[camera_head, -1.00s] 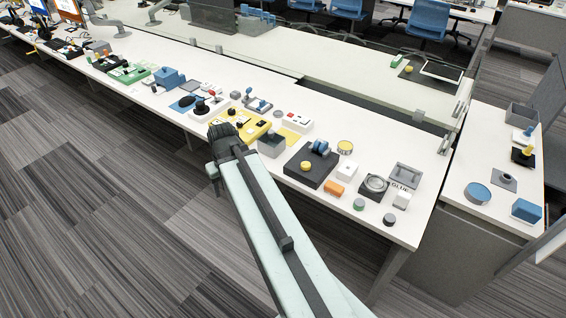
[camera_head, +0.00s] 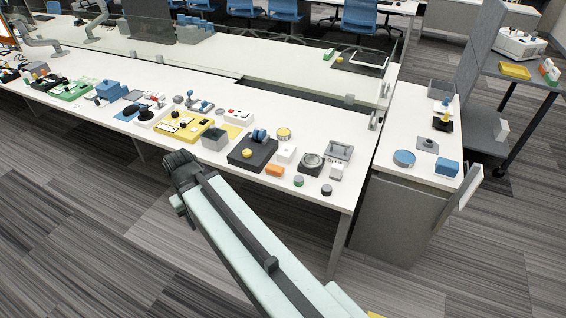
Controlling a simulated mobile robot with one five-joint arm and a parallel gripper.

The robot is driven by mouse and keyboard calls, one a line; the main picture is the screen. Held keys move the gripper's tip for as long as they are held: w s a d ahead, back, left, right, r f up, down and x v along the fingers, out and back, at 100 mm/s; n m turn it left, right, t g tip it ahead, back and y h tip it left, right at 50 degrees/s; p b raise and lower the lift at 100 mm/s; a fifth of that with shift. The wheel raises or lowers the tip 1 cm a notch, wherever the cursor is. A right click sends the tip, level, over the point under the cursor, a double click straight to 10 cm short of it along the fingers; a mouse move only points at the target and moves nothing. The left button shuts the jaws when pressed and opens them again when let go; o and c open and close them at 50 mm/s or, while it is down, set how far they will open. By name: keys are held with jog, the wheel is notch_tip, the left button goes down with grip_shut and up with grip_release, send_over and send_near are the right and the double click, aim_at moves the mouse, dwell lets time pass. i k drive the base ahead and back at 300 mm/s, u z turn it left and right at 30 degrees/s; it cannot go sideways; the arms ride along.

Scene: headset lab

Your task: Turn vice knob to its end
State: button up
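I cannot surely make out a vice at this size. A black block with a blue part and a yellow knob (camera_head: 253,148) stands on the long white bench (camera_head: 330,198), and it may be the vice. A blue block-shaped device (camera_head: 110,90) stands farther left on the bench. My arm reaches up from the bottom of the picture to a dark joint in front of the bench's near edge. My gripper's fingers do not show; they seem hidden behind or below the arm.
Several small devices crowd the bench, among them a yellow panel (camera_head: 186,126), a grey open box (camera_head: 215,138) and an orange block (camera_head: 275,170). A side table (camera_head: 405,180) stands at the right. Carpeted floor (camera_head: 90,230) is clear in front of the bench.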

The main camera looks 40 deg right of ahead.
aim_at(246, 153)
jog(key=z, duration=0.05)
jog(key=k, duration=0.65)
jog(key=u, duration=0.05)
jog(key=i, duration=1)
jog(key=u, duration=0.65)
jog(key=i, duration=1)
jog(key=z, duration=0.35)
